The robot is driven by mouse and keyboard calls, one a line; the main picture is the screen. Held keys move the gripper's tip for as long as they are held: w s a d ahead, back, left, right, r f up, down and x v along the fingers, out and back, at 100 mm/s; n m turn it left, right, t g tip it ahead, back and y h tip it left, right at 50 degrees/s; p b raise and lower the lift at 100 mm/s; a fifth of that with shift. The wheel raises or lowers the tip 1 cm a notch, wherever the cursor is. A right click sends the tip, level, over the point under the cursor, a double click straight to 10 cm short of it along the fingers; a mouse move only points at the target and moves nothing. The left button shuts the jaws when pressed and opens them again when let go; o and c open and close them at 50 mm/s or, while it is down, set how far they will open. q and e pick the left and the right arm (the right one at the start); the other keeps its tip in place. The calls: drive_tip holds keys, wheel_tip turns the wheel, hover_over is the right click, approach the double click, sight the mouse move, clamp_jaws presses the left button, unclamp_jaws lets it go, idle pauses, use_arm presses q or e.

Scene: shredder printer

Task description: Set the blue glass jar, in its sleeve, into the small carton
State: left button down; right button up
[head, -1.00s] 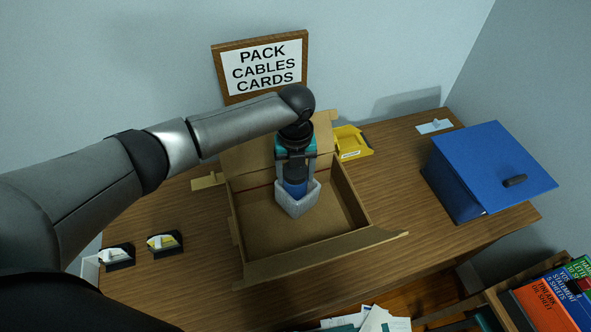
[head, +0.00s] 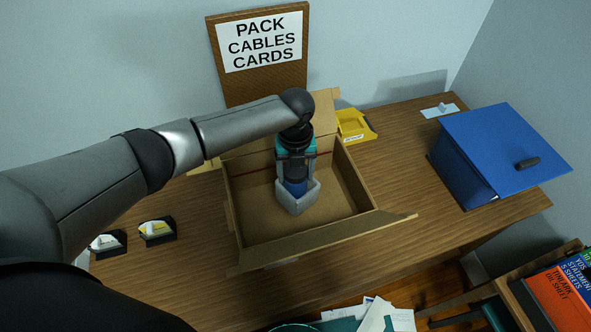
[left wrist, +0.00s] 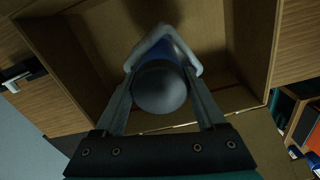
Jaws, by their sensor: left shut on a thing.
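The blue glass jar (head: 296,187) stands upright in a pale grey sleeve (head: 298,203), open at the top. My left gripper (head: 296,175) points down from above, its two fingers shut on the jar in its sleeve. The open small carton (head: 262,222) is brown cardboard on the desk. The sleeve appears inside the carton's walls, near the middle; I cannot tell whether it touches the floor. In the left wrist view the jar's round grey top (left wrist: 160,88) sits between the fingers, with the sleeve (left wrist: 164,45) around the jar below. My right gripper is not in view.
A yellow tray (head: 354,125) is behind the carton. A blue box (head: 500,150) stands at the right of the wooden desk (head: 410,185). Two small dark holders (head: 157,231) lie at the left. A carton flap (head: 325,238) spreads toward the front.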

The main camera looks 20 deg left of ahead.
use_arm(q)
drive_tip(key=shift+f+b, duration=2.45)
drive_tip(key=shift+f, duration=0.9)
drive_tip(key=shift+f+b, duration=0.65)
drive_tip(key=shift+f, duration=0.5)
unclamp_jaws()
wheel_tip(320, 180, up, 15)
drive_tip(key=p, duration=0.2)
drive_tip(key=shift+r+p, duration=0.2)
drive_tip(key=shift+p, duration=0.15)
